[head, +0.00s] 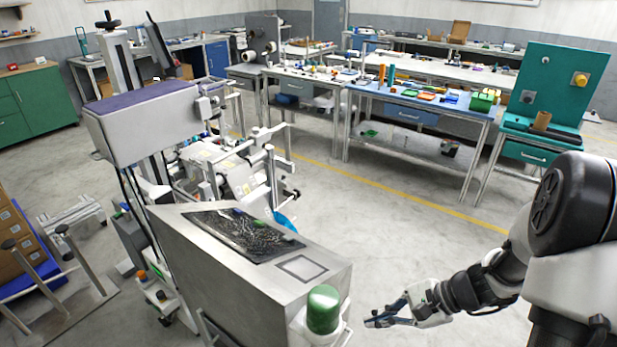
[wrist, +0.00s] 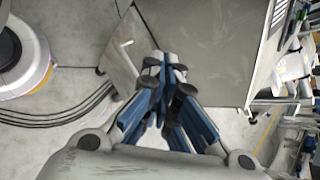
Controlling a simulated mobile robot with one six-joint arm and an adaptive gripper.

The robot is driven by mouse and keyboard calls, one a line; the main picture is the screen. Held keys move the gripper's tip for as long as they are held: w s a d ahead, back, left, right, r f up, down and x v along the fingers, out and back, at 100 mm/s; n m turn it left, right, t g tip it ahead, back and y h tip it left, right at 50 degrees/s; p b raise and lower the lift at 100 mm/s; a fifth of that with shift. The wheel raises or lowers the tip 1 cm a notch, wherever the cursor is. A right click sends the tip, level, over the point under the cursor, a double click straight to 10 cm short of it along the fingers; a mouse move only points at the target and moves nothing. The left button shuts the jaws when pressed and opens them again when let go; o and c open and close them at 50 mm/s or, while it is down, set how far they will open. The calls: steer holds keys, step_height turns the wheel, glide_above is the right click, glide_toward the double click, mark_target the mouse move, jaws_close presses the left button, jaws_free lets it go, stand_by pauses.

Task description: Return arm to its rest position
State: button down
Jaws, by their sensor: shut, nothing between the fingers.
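My arm comes in from the right edge of the head view, and my gripper (head: 374,322) is at its end, low in the picture. The gripper points left and is just right of the green-capped post on the metal cabinet. In the wrist view my gripper (wrist: 165,62) shows its blue and grey fingers drawn together at the tips. It is shut and empty. No film reel is seen at the fingers.
A grey metal cabinet (head: 215,270) with a dark top panel stands close left of my gripper. A green cap (head: 323,308) tops its near corner. Workbenches, including a blue-topped one (head: 420,101), line the back. Open floor (head: 410,230) lies between.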

steer(key=s+a+r+n+t+h, duration=0.1)
steer(key=s+r+n+t+h, duration=0.1)
steer(key=s+r+n+h, duration=0.7)
steer(key=s+r+n, duration=0.5)
steer(key=s+r, duration=0.3)
steer(key=r, duration=0.3)
steer(key=shift+s+a+r+t, duration=0.25)
steer(key=shift+a+r+t, duration=0.05)
steer(key=shift+t, duration=0.1)
